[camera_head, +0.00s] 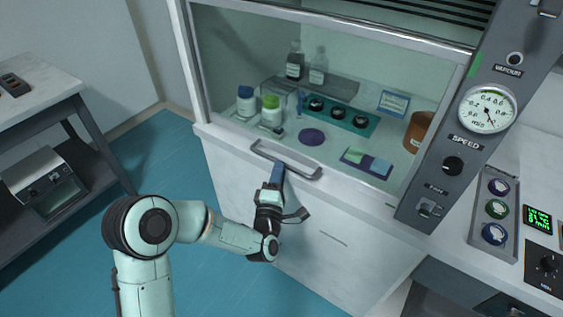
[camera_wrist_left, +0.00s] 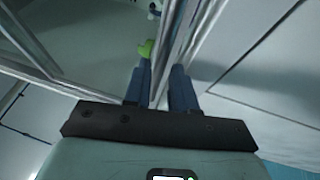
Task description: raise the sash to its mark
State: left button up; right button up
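The glass sash (camera_head: 225,60) of the fume hood is down, with its bottom rail at the front sill. A grey bar handle (camera_head: 305,174) runs along the rail. My left gripper (camera_head: 277,172) is at the left half of the handle. In the left wrist view, its two blue fingers (camera_wrist_left: 162,88) lie close on either side of a grey bar and look shut on it. A green mark (camera_head: 475,66) shows high on the hood's right post. My right gripper is out of view.
Behind the glass stand bottles (camera_head: 270,110), a teal rack (camera_head: 340,118) and a brown jar (camera_head: 419,131). A control panel with a pressure gauge (camera_head: 487,109) is on the right. A side table (camera_head: 35,85) stands at the left, with clear blue floor between.

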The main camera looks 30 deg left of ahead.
pick_arm(q)
jog(key=shift+x, duration=1.85)
grip_shut()
notch_tip(320, 180, up, 26)
jog(key=p, duration=0.7)
jog(key=shift+r, duration=0.1)
jog(key=p, duration=0.5)
send_near(281, 10)
jog(key=w+r, duration=0.2)
jog(key=w, duration=0.2)
jog(key=shift+w+a+r+p, duration=0.1)
jog(key=shift+w+r+p, duration=0.15)
jog(key=shift+r, duration=0.45)
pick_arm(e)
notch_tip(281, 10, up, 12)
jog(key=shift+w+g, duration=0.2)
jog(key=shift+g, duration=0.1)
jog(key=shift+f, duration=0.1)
pick_arm(q)
grip_release()
